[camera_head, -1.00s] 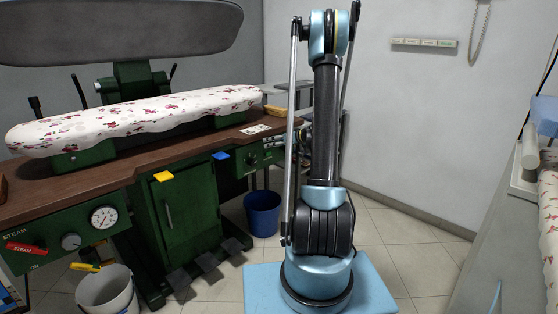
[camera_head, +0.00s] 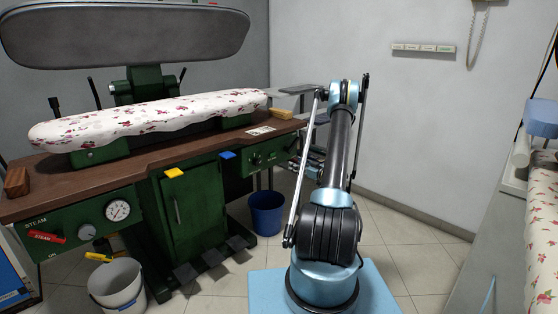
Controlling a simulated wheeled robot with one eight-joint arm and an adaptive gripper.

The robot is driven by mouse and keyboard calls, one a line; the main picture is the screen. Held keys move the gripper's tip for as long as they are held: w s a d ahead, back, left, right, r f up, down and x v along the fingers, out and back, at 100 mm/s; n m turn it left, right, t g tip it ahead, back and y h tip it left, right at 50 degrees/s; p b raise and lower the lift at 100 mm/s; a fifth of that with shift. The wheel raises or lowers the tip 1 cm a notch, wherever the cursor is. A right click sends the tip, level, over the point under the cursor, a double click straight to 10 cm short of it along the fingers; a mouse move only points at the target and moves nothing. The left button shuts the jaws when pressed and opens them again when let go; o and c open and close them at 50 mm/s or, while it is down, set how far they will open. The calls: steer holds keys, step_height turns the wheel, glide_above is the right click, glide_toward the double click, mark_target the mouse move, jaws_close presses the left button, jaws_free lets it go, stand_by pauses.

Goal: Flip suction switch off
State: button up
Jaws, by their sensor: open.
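The green pressing machine has a right front panel (camera_head: 268,156) with small dark and light controls. No suction label can be read there, so I cannot tell which control is the suction switch. My gripper (camera_head: 306,164) is just right of this panel, partly hidden behind my own arm. It looks open and empty, and its fingers are small and dark. I cannot tell whether it touches the panel. A red lever (camera_head: 46,237) marked STEAM is on the left front panel, beside a grey knob (camera_head: 87,232) and a round gauge (camera_head: 118,210).
A padded floral board (camera_head: 150,118) lies on the machine's brown table (camera_head: 120,160). A blue bin (camera_head: 267,213) stands on the floor below the right panel, and a white bucket (camera_head: 117,285) at lower left. Dark pedals (camera_head: 212,258) stick out. Tiled floor at right is free.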

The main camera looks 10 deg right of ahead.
mark_target(273, 155)
steer(key=x, duration=1.6)
steer(key=shift+w+f, duration=0.1)
steer(key=shift+w, duration=0.35)
steer(key=shift+c, duration=0.3)
